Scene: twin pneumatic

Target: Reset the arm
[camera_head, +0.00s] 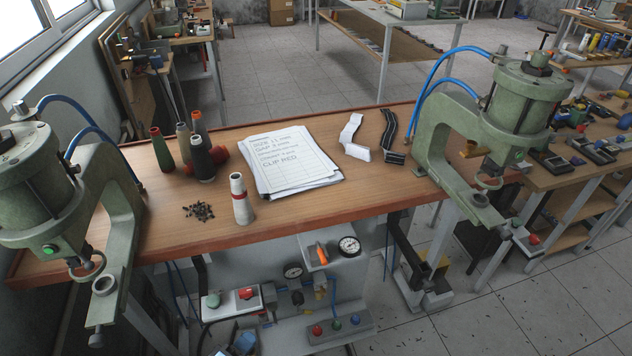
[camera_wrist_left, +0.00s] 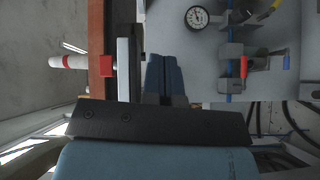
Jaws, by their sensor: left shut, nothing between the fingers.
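My left gripper (camera_head: 245,341) is low at the bottom edge of the head view, in front of the bench's control panel. Its blue fingers (camera_wrist_left: 163,76) are together and empty in the left wrist view. A white button box (camera_head: 219,304) with a red button and a pale green button is just above the gripper. It also shows edge-on beside the fingers in the left wrist view (camera_wrist_left: 123,70), with its red button (camera_wrist_left: 106,66). Whether the fingers touch the box I cannot tell. My right gripper is in neither view.
Two green pneumatic presses stand at the left (camera_head: 45,190) and right (camera_head: 515,110) bench ends. The wooden bench (camera_head: 300,220) holds thread spools, papers (camera_head: 288,165) and clips. A gauge (camera_head: 349,246) and a lower button panel (camera_head: 338,329) are right of my gripper.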

